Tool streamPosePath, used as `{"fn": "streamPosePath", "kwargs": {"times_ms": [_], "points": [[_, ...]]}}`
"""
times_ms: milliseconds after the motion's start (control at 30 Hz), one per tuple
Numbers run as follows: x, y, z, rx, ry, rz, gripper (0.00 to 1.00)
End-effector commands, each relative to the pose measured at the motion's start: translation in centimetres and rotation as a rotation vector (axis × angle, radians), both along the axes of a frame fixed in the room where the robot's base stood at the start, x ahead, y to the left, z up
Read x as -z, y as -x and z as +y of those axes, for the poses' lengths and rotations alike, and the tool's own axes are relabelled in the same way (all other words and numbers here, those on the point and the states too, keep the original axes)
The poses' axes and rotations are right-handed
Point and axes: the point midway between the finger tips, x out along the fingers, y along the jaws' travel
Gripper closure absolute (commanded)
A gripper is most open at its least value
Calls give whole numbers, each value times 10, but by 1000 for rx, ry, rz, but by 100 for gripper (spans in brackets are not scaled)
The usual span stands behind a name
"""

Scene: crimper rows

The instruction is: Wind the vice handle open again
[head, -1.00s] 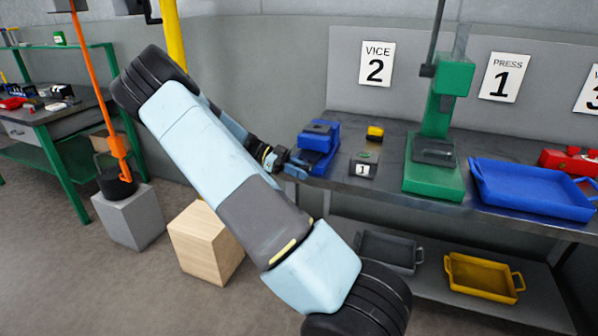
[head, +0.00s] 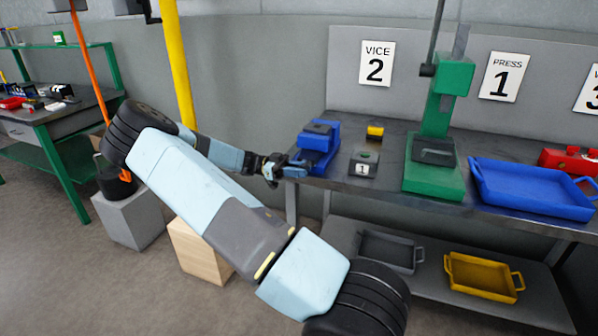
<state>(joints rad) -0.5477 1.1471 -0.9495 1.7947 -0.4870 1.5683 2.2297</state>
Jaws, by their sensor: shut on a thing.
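The blue vice (head: 319,146) stands at the left end of the grey bench, below the sign reading VICE 2. My gripper (head: 297,168) is at the vice's near left side, at the bench edge, reached from the left by my arm. It is shut on the vice handle, which is too small and too covered by the fingers to make out. The handle's angle and the gap between the vice jaws cannot be told from here.
A small block marked 1 (head: 363,164) and a yellow-black item (head: 375,132) lie right of the vice. The green press (head: 434,178) and blue tray (head: 530,188) stand further right. A yellow post (head: 180,85) rises behind my arm.

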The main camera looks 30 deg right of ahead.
Motion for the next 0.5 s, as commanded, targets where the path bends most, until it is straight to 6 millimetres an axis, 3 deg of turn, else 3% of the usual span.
{"fn": "streamPosePath", "kwargs": {"times_ms": [167, 200, 400, 500], "points": [[3, 0, 2, -1, -4, 1, 100], [3, 0, 2, -1, -4, 1, 71], [1, 0, 1, 0, -3, 0, 52], [1, 0, 1, 0, -2, 0, 51]]}}
